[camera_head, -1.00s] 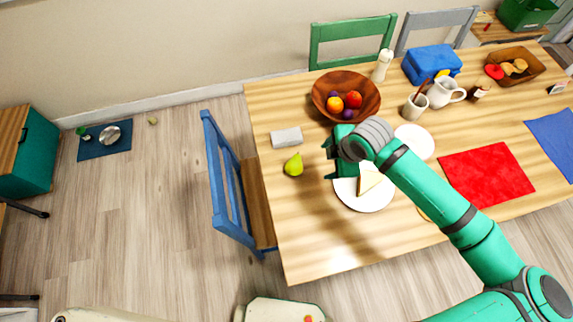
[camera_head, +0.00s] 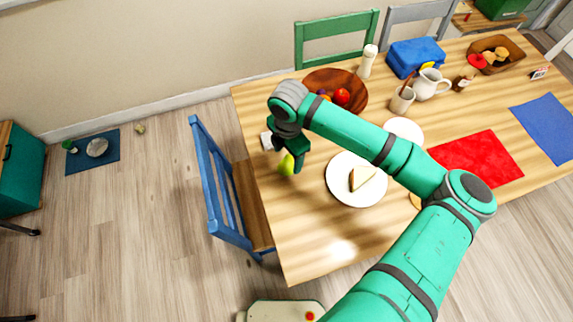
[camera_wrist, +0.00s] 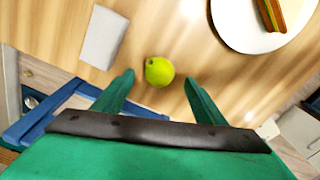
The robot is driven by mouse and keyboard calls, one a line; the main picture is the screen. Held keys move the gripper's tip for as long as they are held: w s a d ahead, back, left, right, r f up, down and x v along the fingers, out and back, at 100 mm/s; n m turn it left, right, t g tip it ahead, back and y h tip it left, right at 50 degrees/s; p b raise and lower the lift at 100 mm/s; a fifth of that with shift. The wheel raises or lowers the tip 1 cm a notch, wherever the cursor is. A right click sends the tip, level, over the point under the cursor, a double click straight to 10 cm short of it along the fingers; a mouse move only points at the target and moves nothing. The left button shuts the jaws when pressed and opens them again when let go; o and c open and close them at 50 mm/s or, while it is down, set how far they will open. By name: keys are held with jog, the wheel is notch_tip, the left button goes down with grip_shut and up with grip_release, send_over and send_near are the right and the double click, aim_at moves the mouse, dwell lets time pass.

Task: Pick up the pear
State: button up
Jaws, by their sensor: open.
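The pear (camera_head: 286,165) is yellow-green and sits on the wooden table near its left end. In the head view my gripper (camera_head: 289,152) is above it and hides part of it. In the wrist view the pear (camera_wrist: 159,71) lies just ahead of the two fingertips and centred in the gap between them (camera_wrist: 158,80). The fingers are spread wide and nothing is held between them.
A pale rectangular block (camera_wrist: 104,37) lies left of the pear in the wrist view. A wooden fruit bowl (camera_head: 352,82) stands behind. A blue chair (camera_head: 214,190) is at the table's left end.

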aim_at(288, 163)
jog(key=shift+f, duration=2.7)
jog(key=c, duration=1.3)
jog(key=shift+r, duration=0.1)
